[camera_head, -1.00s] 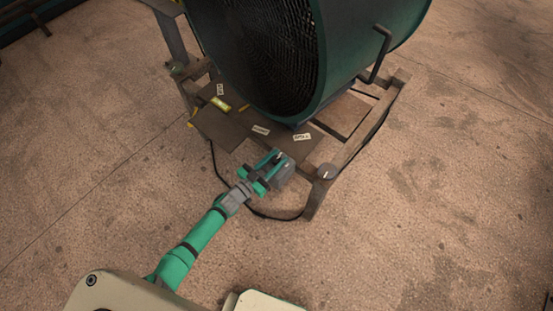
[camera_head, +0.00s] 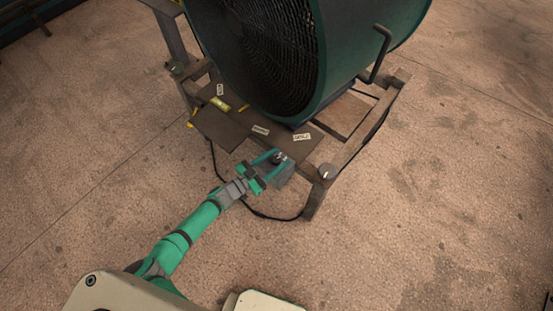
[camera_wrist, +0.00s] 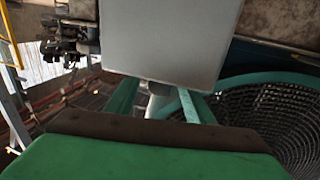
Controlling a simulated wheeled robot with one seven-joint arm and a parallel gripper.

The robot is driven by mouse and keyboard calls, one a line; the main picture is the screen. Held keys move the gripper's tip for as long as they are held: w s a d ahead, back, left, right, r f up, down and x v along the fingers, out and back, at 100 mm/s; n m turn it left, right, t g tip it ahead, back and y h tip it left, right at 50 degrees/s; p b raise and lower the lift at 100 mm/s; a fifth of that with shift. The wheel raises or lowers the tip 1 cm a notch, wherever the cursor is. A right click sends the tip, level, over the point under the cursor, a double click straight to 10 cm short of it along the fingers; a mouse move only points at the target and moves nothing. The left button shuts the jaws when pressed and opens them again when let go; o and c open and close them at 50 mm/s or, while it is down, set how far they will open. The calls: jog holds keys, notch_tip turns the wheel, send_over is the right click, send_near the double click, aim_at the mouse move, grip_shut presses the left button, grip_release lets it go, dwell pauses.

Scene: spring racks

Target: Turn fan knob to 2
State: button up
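The fan (camera_head: 350,45) is a large dark green drum with a black grille, standing on a metal frame. A small grey box (camera_head: 283,177) sits at the frame's near edge, with a dark knob (camera_head: 277,157) on it that bears a pale mark. My gripper (camera_head: 270,163) is at this box, its green fingers apart on either side of the knob. In the wrist view the grey box (camera_wrist: 170,40) fills the top middle, and a short grey knob shaft (camera_wrist: 159,92) shows between the fingers. Contact and the knob's setting cannot be made out.
The frame's near corner post (camera_head: 327,172) stands just right of the gripper. A black cable (camera_head: 262,214) loops below the box. Small white labels (camera_head: 302,137) and a yellow-marked item (camera_head: 220,104) lie on the frame's plate. The floor around is clear.

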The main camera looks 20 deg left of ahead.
jog(key=v, duration=1.1)
jog(key=shift+s+d, duration=0.1)
dwell(0.5)
jog(key=s+d+r+n+y, duration=0.1)
jog(key=s+d+r+y, duration=0.3)
jog(key=s, duration=0.7)
jog(key=s+d+f+n+y, duration=0.1)
jog(key=s+d, duration=0.5)
jog(key=s, duration=0.4)
jog(key=s+d+r+n+y, duration=0.2)
jog(key=d+r, duration=0.4)
jog(key=r, duration=0.1)
jog(key=s+d+r+n+y, duration=0.2)
jog(key=d+r, duration=0.4)
jog(key=r, duration=0.2)
jog(key=shift+s+d+y, duration=0.35)
jog(key=shift+s+y, duration=0.05)
